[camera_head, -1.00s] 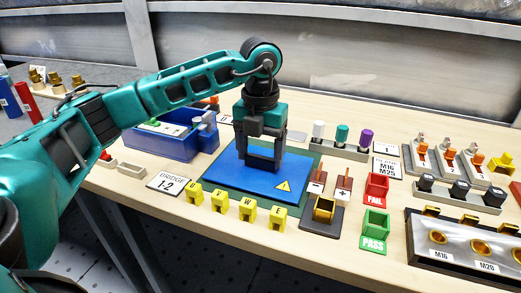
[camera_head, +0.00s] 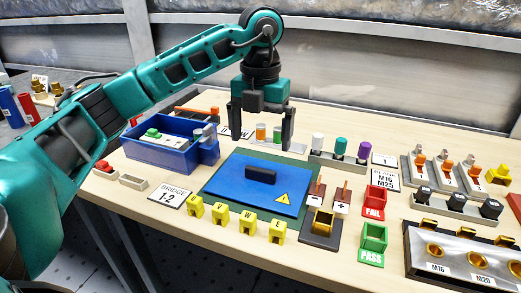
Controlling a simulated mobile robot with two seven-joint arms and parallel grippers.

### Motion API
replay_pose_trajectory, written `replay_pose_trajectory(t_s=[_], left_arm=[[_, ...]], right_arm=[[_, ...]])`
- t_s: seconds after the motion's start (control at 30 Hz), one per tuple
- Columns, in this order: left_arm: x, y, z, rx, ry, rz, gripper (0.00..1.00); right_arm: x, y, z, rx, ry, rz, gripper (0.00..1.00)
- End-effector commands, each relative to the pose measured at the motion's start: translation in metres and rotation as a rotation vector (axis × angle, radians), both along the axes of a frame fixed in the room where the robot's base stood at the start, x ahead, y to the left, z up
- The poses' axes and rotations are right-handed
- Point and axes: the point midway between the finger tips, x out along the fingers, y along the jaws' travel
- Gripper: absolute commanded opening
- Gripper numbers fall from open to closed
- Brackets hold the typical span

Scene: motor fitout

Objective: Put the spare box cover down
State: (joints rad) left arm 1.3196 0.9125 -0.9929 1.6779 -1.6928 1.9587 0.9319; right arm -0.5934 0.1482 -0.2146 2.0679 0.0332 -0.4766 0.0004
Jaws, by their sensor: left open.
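The spare box cover (camera_head: 240,195) is a flat blue plate with a black handle (camera_head: 261,175) and a yellow warning triangle. It lies flat on the dark green mat (camera_head: 216,196) in the middle of the table. My left gripper (camera_head: 262,138) hangs above and behind the handle, pointing down. Its two black fingers are wide apart and nothing is between them. It is clear of the cover. My right gripper does not show.
A blue open box (camera_head: 160,153) stands left of the mat. Yellow lettered blocks (camera_head: 220,214) line the mat's front edge. Red FAIL (camera_head: 374,202) and green PASS (camera_head: 373,238) bins stand to the right. A rack with white, teal and purple cylinders (camera_head: 340,160) stands behind.

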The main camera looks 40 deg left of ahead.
Motion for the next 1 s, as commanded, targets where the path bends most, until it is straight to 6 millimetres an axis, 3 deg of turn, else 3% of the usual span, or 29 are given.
replay_pose_trajectory(t_s=[0.1,0.27,0.77,1.0], left_arm=[[0.0,-0.001,0.025,-0.002,-0.001,-0.001,1.0],[0.0,0.0,0.043,0.0,-0.001,0.0,1.0],[0.0,0.0,0.046,0.0,0.001,0.001,1.0],[0.0,0.0,0.056,0.0,0.0,0.001,1.0]], right_arm=[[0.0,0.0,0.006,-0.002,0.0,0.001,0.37],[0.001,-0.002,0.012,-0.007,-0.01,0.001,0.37],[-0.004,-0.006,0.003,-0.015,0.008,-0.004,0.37],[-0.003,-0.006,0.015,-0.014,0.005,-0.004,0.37]])
